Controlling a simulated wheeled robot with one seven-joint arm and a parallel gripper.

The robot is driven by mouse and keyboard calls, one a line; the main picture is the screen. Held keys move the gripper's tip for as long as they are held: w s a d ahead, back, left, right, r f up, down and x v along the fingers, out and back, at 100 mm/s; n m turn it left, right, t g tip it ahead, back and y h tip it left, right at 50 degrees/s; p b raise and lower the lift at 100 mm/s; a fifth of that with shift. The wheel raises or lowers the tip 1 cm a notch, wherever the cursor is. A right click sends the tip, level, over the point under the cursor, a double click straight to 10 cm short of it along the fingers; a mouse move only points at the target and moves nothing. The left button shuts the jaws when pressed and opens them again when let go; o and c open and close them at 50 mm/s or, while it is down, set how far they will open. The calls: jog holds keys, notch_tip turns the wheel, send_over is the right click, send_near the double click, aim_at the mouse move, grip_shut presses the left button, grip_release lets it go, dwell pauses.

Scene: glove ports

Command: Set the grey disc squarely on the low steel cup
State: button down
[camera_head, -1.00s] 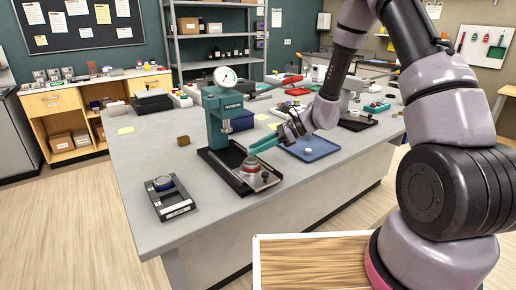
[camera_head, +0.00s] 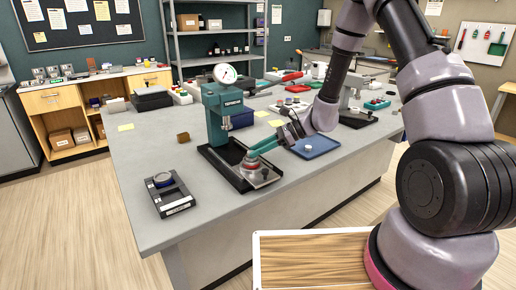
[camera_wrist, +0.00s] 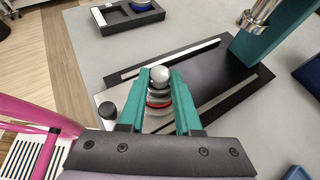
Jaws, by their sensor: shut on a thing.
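My gripper (camera_head: 252,154) has teal fingers, shut on the grey disc (camera_wrist: 158,92) by its round silver knob (camera_wrist: 160,75) in the wrist view. A red band (camera_wrist: 158,104) shows just under the disc. The low steel cup (camera_head: 251,174) is below it, on the steel plate of the teal gauge stand (camera_head: 219,113). The fingers hide much of the disc and cup in the wrist view. I cannot tell whether the disc touches the cup or is level on it.
A black holder with a round piece (camera_head: 170,195) lies to the left. A blue tray (camera_head: 318,146) lies to the right.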

jog(key=shift+f, duration=0.15)
jog(key=c, duration=0.5)
grip_release()
jog(key=v, duration=1.1)
jog(key=s+d+r+n+t+h, duration=0.2)
jog(key=s+r, duration=0.4)
jog(key=r, duration=0.3)
jog(key=s+d+r+n+t+h, duration=0.3)
jog(key=s+d+r+n, duration=0.3)
jog(key=r, duration=0.3)
jog(key=s+d+r+n+t+h, duration=0.2)
jog(key=s+d+r+n+h, duration=0.3)
jog(key=s+r, duration=0.3)
jog(key=shift+r+n, duration=0.4)
jog(key=shift+r, duration=0.3)
